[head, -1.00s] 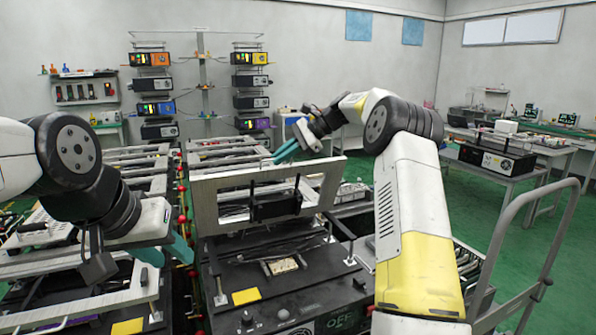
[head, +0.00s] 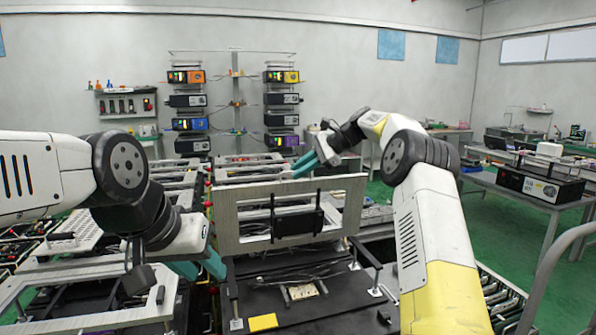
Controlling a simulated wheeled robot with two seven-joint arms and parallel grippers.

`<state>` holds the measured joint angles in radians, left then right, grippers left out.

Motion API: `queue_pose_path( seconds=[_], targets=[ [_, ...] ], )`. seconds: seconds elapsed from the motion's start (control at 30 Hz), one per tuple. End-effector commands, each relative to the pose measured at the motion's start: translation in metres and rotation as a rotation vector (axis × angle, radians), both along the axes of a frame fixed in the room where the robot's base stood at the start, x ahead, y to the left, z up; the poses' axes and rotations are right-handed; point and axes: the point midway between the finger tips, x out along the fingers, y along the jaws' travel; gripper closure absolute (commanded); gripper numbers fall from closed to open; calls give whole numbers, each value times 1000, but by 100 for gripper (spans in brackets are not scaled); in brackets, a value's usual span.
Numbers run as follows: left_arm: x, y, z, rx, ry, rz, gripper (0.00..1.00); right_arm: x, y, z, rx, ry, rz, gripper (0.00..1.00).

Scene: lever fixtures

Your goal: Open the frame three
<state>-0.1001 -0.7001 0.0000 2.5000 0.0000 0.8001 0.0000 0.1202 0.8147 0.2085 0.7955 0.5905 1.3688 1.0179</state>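A light grey rectangular frame (head: 232,219) stands tilted up, close to upright, over a black base unit (head: 330,312) in the middle of the head view. A black handle piece (head: 297,223) spans its opening. No number shows on it, so I cannot tell whether it is frame three. My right gripper (head: 314,158) is at the far side of the frame's top edge, its teal fingers apart; contact is unclear. My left gripper (head: 198,267) is low, just left of the frame, its teal fingers apart and nothing visible between them.
Another flat grey frame (head: 90,322) lies at the lower left, under my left arm. More frame fixtures (head: 245,170) line the bench behind. A metal handrail (head: 556,268) is at the right edge.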

Motion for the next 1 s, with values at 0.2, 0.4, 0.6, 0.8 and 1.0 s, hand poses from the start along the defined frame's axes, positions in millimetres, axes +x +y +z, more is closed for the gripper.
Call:
queue_pose_path(
  seconds=[0.2,0.4,0.6,0.8,1.0],
  targets=[
    [0,0,0,0,0,0,64,0,0,0,0,0,2,70],
    [0,0,0,0,0,0,64,-1,-3,2,1,-1,2,70],
    [0,0,0,0,0,0,64,-5,-25,20,0,-3,-1,70],
    [0,0,0,0,0,0,64,-10,-50,39,1,-2,-1,70],
    [0,0,0,0,0,0,64,-12,-60,47,0,0,2,70]
  ],
)
